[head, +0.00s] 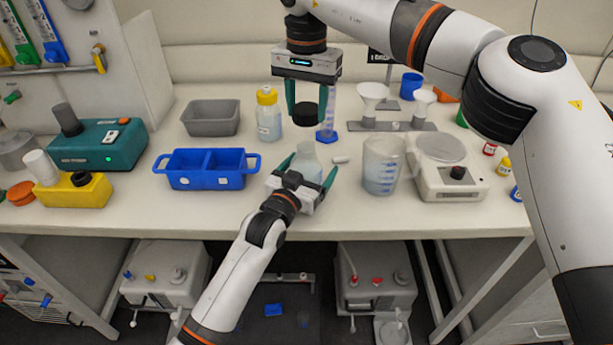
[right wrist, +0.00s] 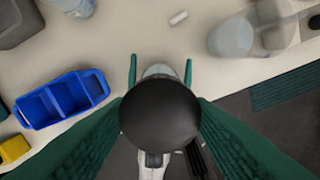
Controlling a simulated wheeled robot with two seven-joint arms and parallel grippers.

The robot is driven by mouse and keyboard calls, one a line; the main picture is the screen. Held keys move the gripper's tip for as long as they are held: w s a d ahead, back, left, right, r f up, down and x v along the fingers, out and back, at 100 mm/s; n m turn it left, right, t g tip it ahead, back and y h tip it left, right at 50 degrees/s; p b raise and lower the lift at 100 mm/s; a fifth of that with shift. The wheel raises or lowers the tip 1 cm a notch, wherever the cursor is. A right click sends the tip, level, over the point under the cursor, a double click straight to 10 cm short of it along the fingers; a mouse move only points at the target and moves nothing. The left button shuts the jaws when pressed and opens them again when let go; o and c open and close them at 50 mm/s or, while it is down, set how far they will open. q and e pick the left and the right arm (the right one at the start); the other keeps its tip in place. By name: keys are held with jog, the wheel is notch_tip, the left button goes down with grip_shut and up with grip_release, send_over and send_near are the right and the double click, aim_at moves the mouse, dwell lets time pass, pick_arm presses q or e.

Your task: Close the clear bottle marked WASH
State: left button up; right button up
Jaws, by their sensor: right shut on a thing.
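The clear bottle (head: 307,157) stands without a cap near the front middle of the bench; no WASH marking can be read. My left gripper (head: 309,170) has its fingers on either side of the bottle; whether they press on it cannot be told. My right gripper (head: 306,110) points down above and slightly behind the bottle in the head view. It is shut on a black cap (head: 306,113), held clear of the bottle. In the right wrist view the cap (right wrist: 160,112) hides most of the bottle (right wrist: 159,70), whose top edge shows between the left fingers.
A yellow-capped bottle (head: 268,118) and a blue divided tray (head: 207,184) stand to the left. A beaker (head: 381,180) and a balance (head: 446,184) stand to the right. A small white piece (head: 341,159) lies just right of the bottle. Bare bench lies around it.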

aim_at(306, 126)
pick_arm(q)
jog(key=shift+w+d, duration=0.1)
jog(key=c, duration=1.5)
pick_arm(e)
jog(key=shift+f, duration=2.45)
jog(key=shift+f, duration=0.9)
jog(key=shift+f, duration=0.55)
